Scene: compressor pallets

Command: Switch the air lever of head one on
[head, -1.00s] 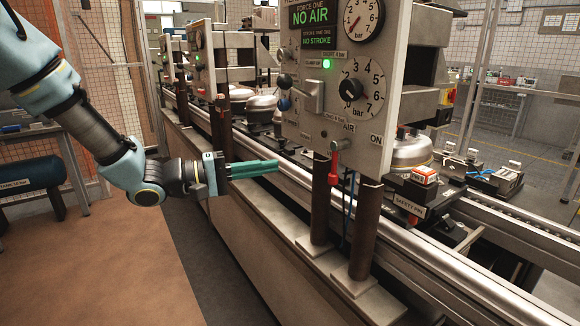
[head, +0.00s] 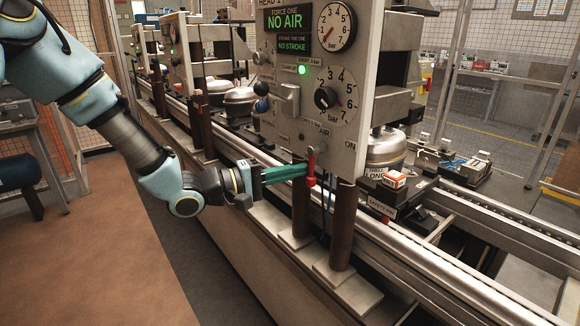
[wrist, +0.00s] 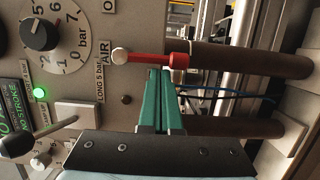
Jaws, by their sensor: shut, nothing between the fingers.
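The red air lever (head: 311,168) hangs down from its pivot at the bottom of the head one panel (head: 268,100), below the AIR label and left of ON. In the wrist view the lever (wrist: 150,58) lies across the picture, with its round pivot at the left and its thicker red end at the right. My gripper (head: 305,171) is shut and empty, its green fingers pointing at the lever from the left. In the wrist view the fingertips (wrist: 161,72) are right at the lever's lower side; I cannot tell whether they touch. The display (head: 287,25) reads NO AIR.
Two brown posts (head: 343,225) stand below the panel, close to the lever. A conveyor rail (head: 400,255) runs behind them. A black-knobbed lever (head: 262,88) and a dial (head: 325,97) sit higher on the panel.

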